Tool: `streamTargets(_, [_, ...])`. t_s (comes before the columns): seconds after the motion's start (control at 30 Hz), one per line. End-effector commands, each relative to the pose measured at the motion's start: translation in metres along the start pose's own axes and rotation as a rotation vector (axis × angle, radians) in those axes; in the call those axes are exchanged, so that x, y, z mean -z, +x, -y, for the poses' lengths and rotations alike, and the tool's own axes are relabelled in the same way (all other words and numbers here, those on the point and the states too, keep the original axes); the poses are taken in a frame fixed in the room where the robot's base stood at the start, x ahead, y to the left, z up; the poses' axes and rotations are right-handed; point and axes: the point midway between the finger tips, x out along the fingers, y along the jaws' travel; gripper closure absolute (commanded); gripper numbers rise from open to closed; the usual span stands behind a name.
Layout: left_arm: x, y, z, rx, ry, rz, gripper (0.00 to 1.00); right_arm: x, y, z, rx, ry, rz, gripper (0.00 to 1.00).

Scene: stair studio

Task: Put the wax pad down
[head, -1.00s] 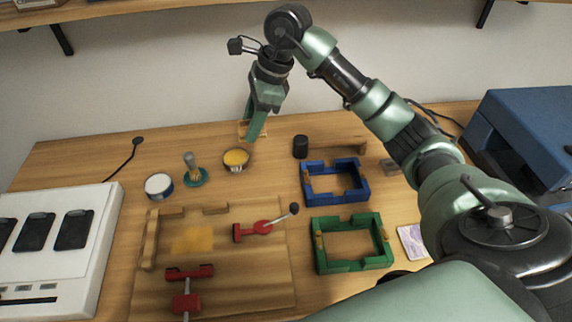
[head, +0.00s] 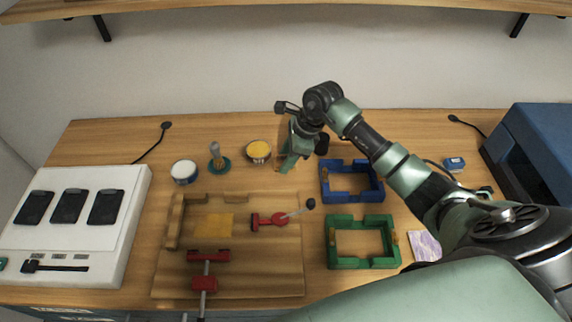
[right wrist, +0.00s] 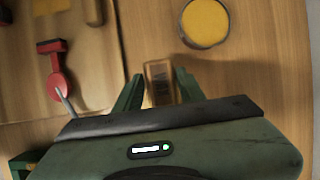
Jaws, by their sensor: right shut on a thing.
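My right gripper (head: 286,167) is shut on the wax pad, a small tan-brown block. In the right wrist view the pad (right wrist: 159,76) sits between the two green fingers. In the head view the pad (head: 278,162) is mostly hidden by the fingers. The gripper points down over the wooden table, just right of the tin with yellow contents (head: 259,150) and up-left of the blue frame (head: 352,194). A soft shadow lies beside it in the wrist view; whether the pad touches the table I cannot tell. My left gripper is not in view.
A wooden board (head: 240,282) with red clamps and a yellow sheet (head: 214,225) lies in front. A green frame (head: 362,262), a white-blue tin (head: 184,172) and a teal-based stamp (head: 219,163) stand nearby. A white panel (head: 70,235) is left, a blue machine (head: 535,150) right.

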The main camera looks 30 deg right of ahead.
Motion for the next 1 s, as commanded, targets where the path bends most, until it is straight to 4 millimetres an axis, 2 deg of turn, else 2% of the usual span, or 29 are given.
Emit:
streamTargets(0.27, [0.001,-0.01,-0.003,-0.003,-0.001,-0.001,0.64,0.013,0.035,-0.004,-0.004,0.001,-0.001,1.0])
streamTargets(0.67, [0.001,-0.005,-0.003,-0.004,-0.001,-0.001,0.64,0.016,0.041,-0.004,-0.001,-0.001,-0.002,1.0])
streamTargets(0.7, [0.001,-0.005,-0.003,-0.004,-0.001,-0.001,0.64,0.015,0.04,-0.004,-0.001,-0.001,-0.002,0.55])
streamTargets(0.77, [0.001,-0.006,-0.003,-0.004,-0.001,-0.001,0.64,0.015,0.04,-0.004,-0.001,-0.001,-0.001,0.39])
streamTargets(1.0, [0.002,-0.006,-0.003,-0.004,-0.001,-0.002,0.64,0.015,0.04,-0.004,-0.002,0.0,-0.001,0.39])
